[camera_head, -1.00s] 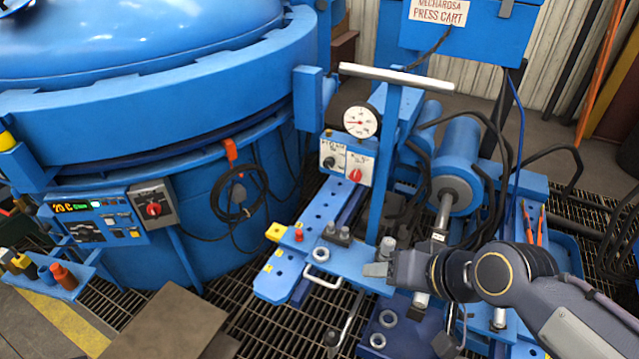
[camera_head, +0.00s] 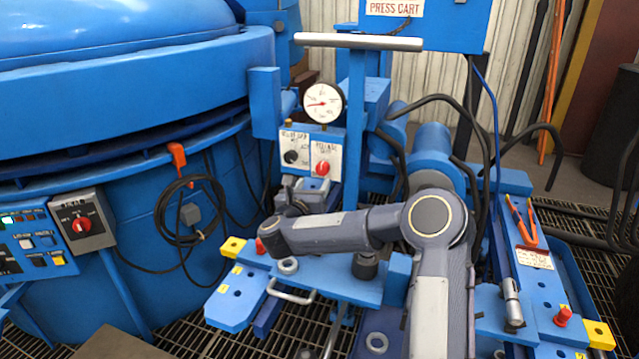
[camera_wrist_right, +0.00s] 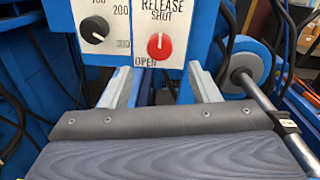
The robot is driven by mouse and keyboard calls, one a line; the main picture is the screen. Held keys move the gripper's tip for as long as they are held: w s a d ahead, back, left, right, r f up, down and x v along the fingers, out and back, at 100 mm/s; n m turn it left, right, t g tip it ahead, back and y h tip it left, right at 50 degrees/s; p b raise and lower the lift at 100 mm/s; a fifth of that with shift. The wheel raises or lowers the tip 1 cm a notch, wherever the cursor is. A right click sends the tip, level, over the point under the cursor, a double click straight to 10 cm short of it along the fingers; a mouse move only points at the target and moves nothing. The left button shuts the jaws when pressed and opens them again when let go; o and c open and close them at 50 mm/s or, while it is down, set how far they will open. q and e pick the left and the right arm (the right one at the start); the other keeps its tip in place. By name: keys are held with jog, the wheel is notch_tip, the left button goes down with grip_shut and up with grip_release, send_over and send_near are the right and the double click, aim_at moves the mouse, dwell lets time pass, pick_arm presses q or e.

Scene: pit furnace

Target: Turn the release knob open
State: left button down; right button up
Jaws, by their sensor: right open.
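The release knob (camera_head: 322,168) is a red round knob on a white plate on the press cart's control panel. In the right wrist view the knob (camera_wrist_right: 160,46) sits between the words SHUT above and OPEN below, and its white mark points up toward SHUT. My right gripper (camera_wrist_right: 160,80) is open and empty. Its two grey fingers stand apart below the knob, one to each side, and do not appear to touch it. In the head view my right gripper (camera_head: 305,187) is just below the panel, partly hidden by my wrist. My left gripper is not in view.
A black knob (camera_head: 291,157) sits left of the red one, with a pressure gauge (camera_head: 323,102) above. A T-shaped bar (camera_head: 358,42) rises behind. The blue furnace (camera_head: 130,110) fills the left. A cylinder with a rod (camera_wrist_right: 245,75) is close on the right.

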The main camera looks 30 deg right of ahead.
aim_at(321, 171)
jog(key=x, duration=0.6)
jog(key=shift+w+d+r, duration=0.1)
jog(key=shift+w+d, duration=0.15)
jog(key=shift+w, duration=0.05)
jog(key=c, duration=1)
jog(key=shift+o, duration=0.2)
